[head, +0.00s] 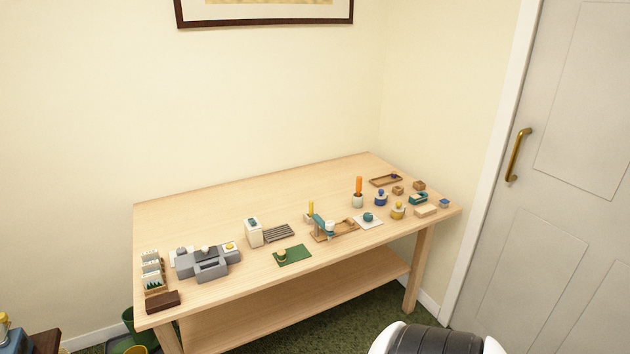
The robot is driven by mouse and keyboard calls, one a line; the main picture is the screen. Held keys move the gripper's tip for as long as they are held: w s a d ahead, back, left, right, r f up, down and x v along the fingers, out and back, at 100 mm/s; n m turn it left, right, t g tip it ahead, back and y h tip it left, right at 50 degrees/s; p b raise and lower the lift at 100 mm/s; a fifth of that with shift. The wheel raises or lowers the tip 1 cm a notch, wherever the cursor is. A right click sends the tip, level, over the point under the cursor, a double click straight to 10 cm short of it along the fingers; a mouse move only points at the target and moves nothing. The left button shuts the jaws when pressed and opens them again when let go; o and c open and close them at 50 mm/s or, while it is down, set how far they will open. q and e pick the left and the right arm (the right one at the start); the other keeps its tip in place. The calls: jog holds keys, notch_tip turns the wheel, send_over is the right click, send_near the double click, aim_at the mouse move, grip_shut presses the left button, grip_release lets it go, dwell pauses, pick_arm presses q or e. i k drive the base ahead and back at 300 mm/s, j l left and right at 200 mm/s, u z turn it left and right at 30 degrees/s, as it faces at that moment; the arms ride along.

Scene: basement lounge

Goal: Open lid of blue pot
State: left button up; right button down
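The small blue pot (381,200) stands on the right part of the wooden table in the head view, with a knob-like top. The lid seems to sit on it, though it is small and hard to make out. Neither of my grippers shows in the head view, so I cannot see their state or their place relative to the pot.
The wooden table (190,215) stands against the wall. Near the blue pot are a yellow pot (398,211), a cup with an orange item (358,194), a teal stapler-like thing (418,198) and small wooden blocks. A grey door (570,190) is at right.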

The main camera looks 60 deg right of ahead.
aim_at(381, 195)
jog(key=z, duration=2.4)
jog(key=i, duration=0.1)
jog(key=z, duration=0.05)
